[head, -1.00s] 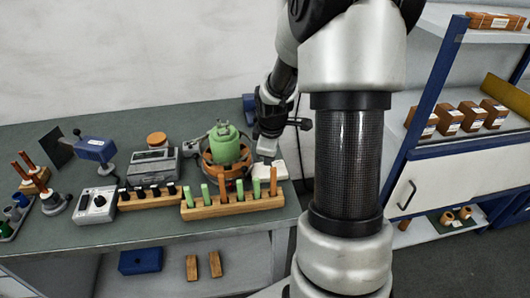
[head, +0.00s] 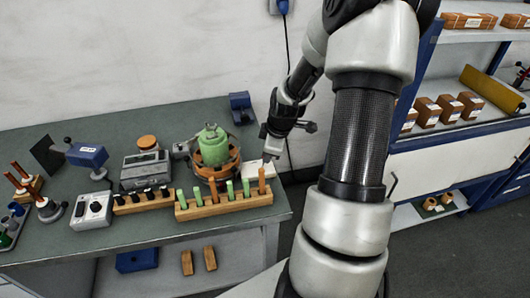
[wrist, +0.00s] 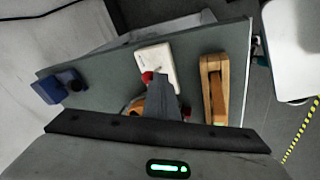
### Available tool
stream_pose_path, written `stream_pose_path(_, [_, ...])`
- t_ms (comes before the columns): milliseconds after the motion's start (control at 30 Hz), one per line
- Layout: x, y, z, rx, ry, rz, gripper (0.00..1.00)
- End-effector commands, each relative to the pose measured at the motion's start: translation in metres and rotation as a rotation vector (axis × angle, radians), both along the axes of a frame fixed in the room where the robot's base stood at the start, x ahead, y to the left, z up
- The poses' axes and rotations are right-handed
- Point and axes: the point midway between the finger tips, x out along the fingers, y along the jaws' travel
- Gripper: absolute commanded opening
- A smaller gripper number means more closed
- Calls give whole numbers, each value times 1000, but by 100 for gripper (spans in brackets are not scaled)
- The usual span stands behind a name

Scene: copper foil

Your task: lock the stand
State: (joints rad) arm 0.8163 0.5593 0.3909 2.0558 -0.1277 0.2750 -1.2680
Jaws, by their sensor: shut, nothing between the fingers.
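The stand (head: 226,170) is an orange-brown ring frame around a green, clear-topped vessel (head: 213,150), upright at the back right of the bench. In the wrist view a bit of orange (wrist: 134,107), probably the stand, and a red knob (wrist: 147,76) show beside my fingers. The rest of the stand is hidden there. My gripper (head: 270,157) is shut and empty, pointing down just right of the stand. In the wrist view its dark fingers (wrist: 165,88) overlap the edge of a white block (wrist: 156,62). I cannot tell whether they touch the knob.
A wooden rack (head: 225,206) with green and orange sticks stands in front of the stand. A grey scale-like device (head: 145,170) stands to its left. A blue block (head: 240,103) is at the bench's back edge. Shelves (head: 460,128) stand right of my arm.

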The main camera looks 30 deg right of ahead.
Motion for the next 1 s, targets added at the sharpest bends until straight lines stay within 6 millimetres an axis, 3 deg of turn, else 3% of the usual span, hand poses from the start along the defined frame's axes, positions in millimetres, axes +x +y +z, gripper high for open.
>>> stream_pose_path(400, [-1, -7, -1, 0, -1, 1, 0])
stream_pose_path(1000, [-2, -7, 15, 0, 0, 1, 0])
